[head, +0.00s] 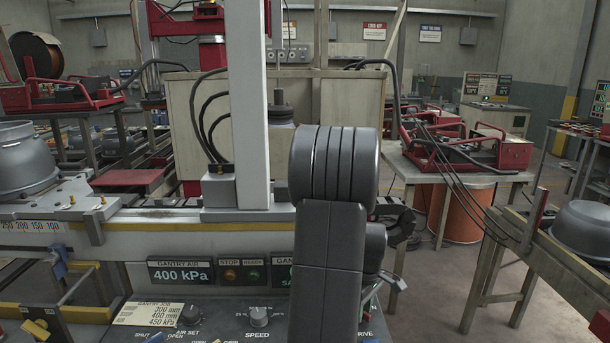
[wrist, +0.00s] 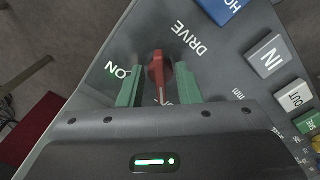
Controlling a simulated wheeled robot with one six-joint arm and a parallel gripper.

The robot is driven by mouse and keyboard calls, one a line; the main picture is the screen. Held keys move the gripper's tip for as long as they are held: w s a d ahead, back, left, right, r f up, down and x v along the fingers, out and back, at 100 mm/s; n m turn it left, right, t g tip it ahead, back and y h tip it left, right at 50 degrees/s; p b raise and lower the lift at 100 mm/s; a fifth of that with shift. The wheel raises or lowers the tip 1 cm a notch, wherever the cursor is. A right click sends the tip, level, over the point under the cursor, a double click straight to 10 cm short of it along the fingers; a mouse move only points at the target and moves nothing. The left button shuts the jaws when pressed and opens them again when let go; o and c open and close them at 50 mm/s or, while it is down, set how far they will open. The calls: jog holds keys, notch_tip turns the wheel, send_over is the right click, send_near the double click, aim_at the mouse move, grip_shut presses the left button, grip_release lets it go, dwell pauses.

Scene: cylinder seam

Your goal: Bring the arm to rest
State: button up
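My gripper (wrist: 160,88) shows in the wrist view with its two green fingers spread, one on each side of a red rotary switch (wrist: 158,68). Thin gaps seem to separate the fingers from the switch, and nothing is clearly held. The switch is on the grey control panel (wrist: 222,62), between the printed words ON and DRIVE. My gripper body hides its lower surroundings. In the head view my dark arm stands in front of the panel (head: 215,318) and hides the switch and most of my gripper.
A pale upright post (head: 250,110) stands beside my arm. A work table (head: 575,265) with a metal pot (head: 582,228) is at the right, with open floor before it.

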jog(key=shift+m, duration=0.5)
jog(key=shift+s+a+r+m, duration=0.1)
jog(key=shift+m, duration=0.7)
jog(key=shift+a+m, duration=0.1)
jog(key=shift+m, duration=2.4)
